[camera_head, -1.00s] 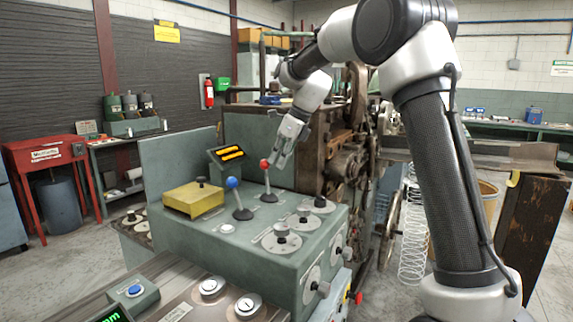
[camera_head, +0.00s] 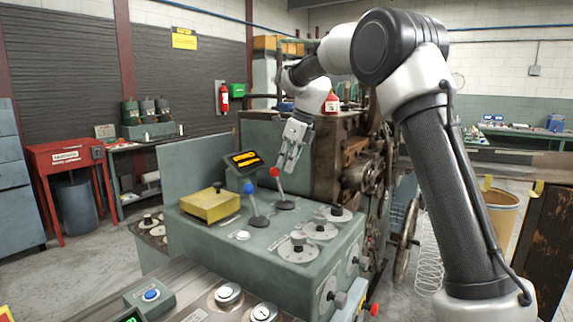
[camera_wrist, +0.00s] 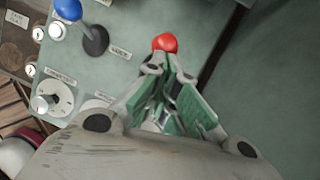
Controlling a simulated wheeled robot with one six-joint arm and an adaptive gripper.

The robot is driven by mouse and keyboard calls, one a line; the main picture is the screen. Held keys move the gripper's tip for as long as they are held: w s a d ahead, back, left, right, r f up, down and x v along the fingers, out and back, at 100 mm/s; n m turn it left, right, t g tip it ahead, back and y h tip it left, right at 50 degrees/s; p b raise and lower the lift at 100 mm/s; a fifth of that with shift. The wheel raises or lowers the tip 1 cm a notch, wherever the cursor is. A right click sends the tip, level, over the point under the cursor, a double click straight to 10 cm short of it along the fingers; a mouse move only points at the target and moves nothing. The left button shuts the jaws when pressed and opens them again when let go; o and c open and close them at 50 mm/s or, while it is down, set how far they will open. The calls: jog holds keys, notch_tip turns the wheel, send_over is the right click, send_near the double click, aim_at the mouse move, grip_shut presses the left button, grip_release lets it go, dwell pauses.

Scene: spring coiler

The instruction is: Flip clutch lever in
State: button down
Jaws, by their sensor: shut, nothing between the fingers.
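A lever with a red knob (camera_head: 274,172) stands on top of the green machine console (camera_head: 200,232), leaning slightly left in the head view. A lever with a blue knob (camera_head: 249,188) stands left of it and leans left too. I cannot tell from the labels which is the clutch lever. My gripper (camera_head: 287,170) points down just right of the red knob, with its fingers shut and empty. In the wrist view the fingertips (camera_wrist: 170,62) are right beside the red knob (camera_wrist: 165,43) and partly cover its shaft; contact cannot be told. The blue knob (camera_wrist: 68,9) is at the upper left.
A yellow box (camera_head: 210,205) and a small display (camera_head: 243,162) sit left of and behind the levers. Several black dial knobs (camera_head: 298,240) stand in front and to the right. A rusty machine (camera_head: 355,165) stands close behind my gripper on the right.

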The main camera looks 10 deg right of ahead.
jog(key=shift+r, duration=0.1)
jog(key=v, duration=1.2)
jog(key=shift+s, duration=0.15)
